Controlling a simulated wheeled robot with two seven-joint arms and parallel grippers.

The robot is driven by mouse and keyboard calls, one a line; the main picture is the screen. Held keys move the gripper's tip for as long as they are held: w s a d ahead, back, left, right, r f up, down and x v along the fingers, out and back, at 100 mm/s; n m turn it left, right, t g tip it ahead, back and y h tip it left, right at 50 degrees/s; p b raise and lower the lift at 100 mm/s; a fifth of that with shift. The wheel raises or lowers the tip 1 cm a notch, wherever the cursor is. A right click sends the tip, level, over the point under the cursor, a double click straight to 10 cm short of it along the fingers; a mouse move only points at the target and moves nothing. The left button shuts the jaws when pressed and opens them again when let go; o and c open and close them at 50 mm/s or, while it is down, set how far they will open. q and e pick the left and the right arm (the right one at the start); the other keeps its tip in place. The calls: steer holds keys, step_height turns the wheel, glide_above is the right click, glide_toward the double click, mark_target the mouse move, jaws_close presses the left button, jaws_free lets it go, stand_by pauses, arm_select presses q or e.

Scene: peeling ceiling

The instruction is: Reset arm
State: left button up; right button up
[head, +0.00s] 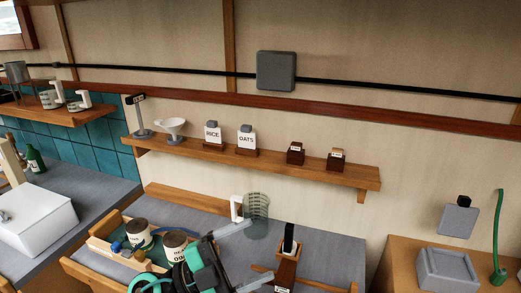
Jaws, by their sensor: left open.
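My left gripper (258,252) shows at the bottom centre, dark with teal parts. Its two light grey fingers are spread wide apart and point right, with nothing held between them. The upper fingertip appears near a clear ribbed jug (257,218) with a white handle; whether they touch I cannot tell. A brown block with a black and white top (288,247) stands just right of the fingers. My right gripper is not in view.
A wooden tray (101,246) holds labelled tins (139,233) left of the gripper. A wall shelf (330,171) above carries rice and oats containers. A white box (38,226) is at left. A grey box (447,270) and green stand (498,240) are at right. The grey counter (338,255) has bare room at right.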

arm_select(q)
steer(key=w+a+f+n+t+y, duration=0.1)
steer(key=w+a+n+t+y, duration=0.1)
steer(key=a+n+t+y, duration=0.65)
steer(key=w+a+f+n+t+y, duration=0.1)
steer(key=w+a+n+t+y, duration=0.3)
steer(key=n+t, duration=0.5)
steer(key=s+a+f+n+g+y, duration=0.3)
steer(key=a+f+n+g+y, duration=0.15)
steer(key=f, duration=0.35)
steer(key=s+a+f+n+g+y, duration=0.3)
steer(key=a+f+g+y, duration=0.15)
steer(key=f, duration=0.25)
steer(key=s+f+g+h, duration=0.1)
steer(key=s+f+g, duration=0.4)
steer(key=s+f, duration=0.3)
steer(key=s+f+g, duration=0.5)
steer(key=s+g, duration=0.1)
steer(key=s, duration=0.5)
step_height(320, 180, down, 31)
steer(key=d, duration=0.1)
steer(key=s+a+f+g, duration=0.1)
steer(key=s+f, duration=0.8)
steer(key=f, duration=0.1)
steer(key=s+a+f+m+g, duration=0.1)
steer(key=s+a+f, duration=0.1)
steer(key=s+f, duration=0.8)
steer(key=shift+s+a, duration=0.2)
steer(key=shift+a, duration=0.05)
